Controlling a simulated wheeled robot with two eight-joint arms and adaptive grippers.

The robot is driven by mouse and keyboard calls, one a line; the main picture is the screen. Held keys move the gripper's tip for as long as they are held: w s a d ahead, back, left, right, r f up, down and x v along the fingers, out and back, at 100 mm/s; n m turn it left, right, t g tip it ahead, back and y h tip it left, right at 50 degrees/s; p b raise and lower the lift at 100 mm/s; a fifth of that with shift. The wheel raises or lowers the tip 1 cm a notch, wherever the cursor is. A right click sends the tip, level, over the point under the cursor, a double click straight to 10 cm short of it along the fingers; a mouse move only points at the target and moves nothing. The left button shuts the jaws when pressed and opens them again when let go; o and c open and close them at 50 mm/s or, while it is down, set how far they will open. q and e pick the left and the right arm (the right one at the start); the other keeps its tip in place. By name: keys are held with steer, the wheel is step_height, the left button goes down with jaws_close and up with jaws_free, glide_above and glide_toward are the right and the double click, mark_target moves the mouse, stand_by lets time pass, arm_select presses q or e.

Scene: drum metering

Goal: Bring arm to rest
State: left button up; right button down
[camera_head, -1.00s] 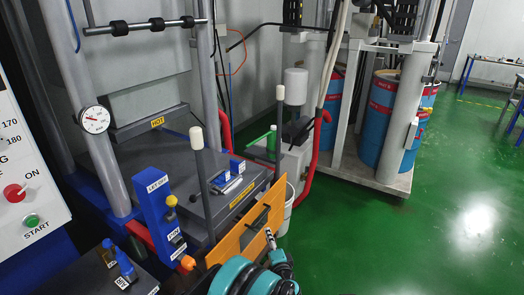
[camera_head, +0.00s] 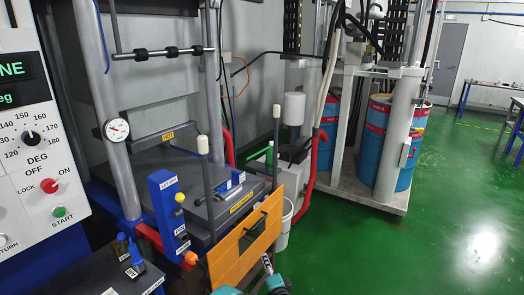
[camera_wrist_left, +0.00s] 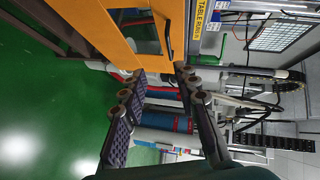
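My left gripper (camera_head: 268,264) shows at the bottom middle of the head view, in front of the lower part of an orange guard panel (camera_head: 220,262). Most of the left arm is cut off by the frame's lower edge. In the left wrist view, the two dark fingers of the left gripper (camera_wrist_left: 160,84) stand apart with nothing held between them. The orange panel (camera_wrist_left: 112,42) and its black handle (camera_wrist_left: 168,38) lie beyond the fingertips in that view. My right gripper is in neither view.
A press with a dark table, a dial gauge (camera_head: 117,130) and a blue post (camera_head: 167,215) stands left. A control panel (camera_head: 38,150) is at far left. Blue drums (camera_head: 370,150) stand further back. Green floor (camera_head: 440,235) is clear at right.

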arm_select(q)
steer(key=s+a+r+n+g, duration=0.35)
steer(key=s+a+r, duration=0.25)
steer(key=a, duration=0.2)
steer(key=s+a+r+n+g, duration=0.2)
steer(key=s+a+r+n, duration=0.3)
steer(key=a, duration=0.3)
steer(key=s+a+n+g+h, duration=0.2)
steer(key=s+a+n+h, duration=0.1)
steer(key=s, duration=1.9)
steer(key=shift+s+a+n+g+h, duration=0.25)
steer(key=shift+n+g+h, duration=0.1)
steer(key=shift+n, duration=0.4)
